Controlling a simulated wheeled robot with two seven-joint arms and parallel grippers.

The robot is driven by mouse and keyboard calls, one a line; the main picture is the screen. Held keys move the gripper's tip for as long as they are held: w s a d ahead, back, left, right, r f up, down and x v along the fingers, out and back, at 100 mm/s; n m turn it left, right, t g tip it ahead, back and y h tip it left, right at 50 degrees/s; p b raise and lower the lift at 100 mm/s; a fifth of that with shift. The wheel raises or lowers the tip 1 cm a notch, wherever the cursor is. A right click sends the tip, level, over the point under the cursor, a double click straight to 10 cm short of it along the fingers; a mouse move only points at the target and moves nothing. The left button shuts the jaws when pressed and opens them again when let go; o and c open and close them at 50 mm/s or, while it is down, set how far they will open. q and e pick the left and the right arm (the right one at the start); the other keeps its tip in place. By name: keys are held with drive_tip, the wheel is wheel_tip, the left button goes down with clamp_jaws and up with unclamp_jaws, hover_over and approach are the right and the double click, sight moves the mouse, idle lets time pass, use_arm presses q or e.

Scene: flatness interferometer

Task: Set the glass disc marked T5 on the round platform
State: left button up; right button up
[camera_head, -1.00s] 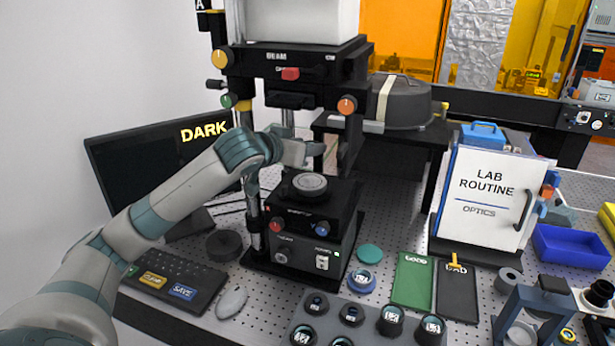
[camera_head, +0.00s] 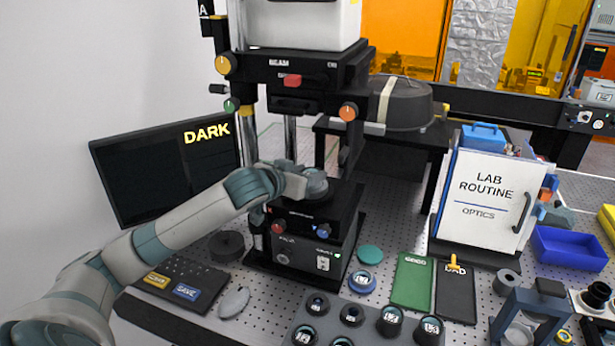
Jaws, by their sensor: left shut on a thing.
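The black instrument (camera_head: 340,225) with the round platform stands at the middle, under the BEAM head. A round grey disc (camera_head: 316,181) sits on top of it, covering most of the platform. My left gripper (camera_head: 306,183) comes in from the left at platform height and is shut on this disc; the wrist hides its left side. I cannot read a mark on the disc, so I cannot tell whether it is T5. Several small labelled discs in dark rings sit in the grey tray (camera_head: 375,311) at the front; their labels are too small to read. My right gripper is out of view.
The BEAM head (camera_head: 300,65) hangs over the platform on posts. A monitor (camera_head: 150,165) reading DARK stands at left. A green pad (camera_head: 412,283), a black pad (camera_head: 456,303), a teal disc (camera_head: 370,253) and a blue-ringed disc (camera_head: 362,281) lie to the right. The LAB ROUTINE binder (camera_head: 485,205) stands behind them.

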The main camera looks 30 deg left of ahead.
use_arm(q)
drive_tip(key=shift+f, duration=0.7)
drive_tip(key=shift+f, duration=0.15)
drive_tip(key=o, duration=1.2)
drive_tip(key=shift+c, duration=0.2)
drive_tip(key=shift+s, duration=0.25)
drive_tip(key=b+v, duration=0.4)
drive_tip(key=v, duration=0.7)
drive_tip(key=shift+s+r, duration=0.25)
